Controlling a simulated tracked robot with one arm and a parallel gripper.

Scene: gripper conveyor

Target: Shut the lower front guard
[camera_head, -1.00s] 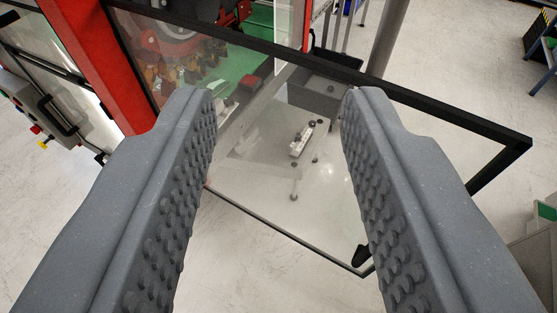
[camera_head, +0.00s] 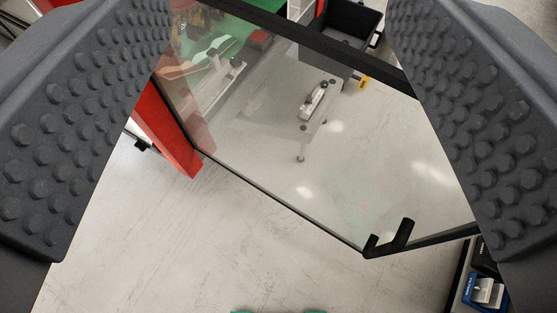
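The front guard is a clear panel in a black frame (camera_head: 290,213). It stands swung out from the red machine post (camera_head: 168,130), with floor visible through it. A black handle (camera_head: 398,236) sits at its lower right corner. My gripper (camera_head: 280,40) is open and empty. Its two grey studded fingers are wide apart at the left and right of the view, in front of the panel. The right finger hides part of the panel's right side. I cannot tell whether either finger touches the guard.
A dark bin (camera_head: 345,22) stands behind the panel at the top. A white fitting with black knobs (camera_head: 314,100) shows through the panel. Blue and dark items (camera_head: 485,290) are at the lower right. The pale floor (camera_head: 210,250) at lower left is clear.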

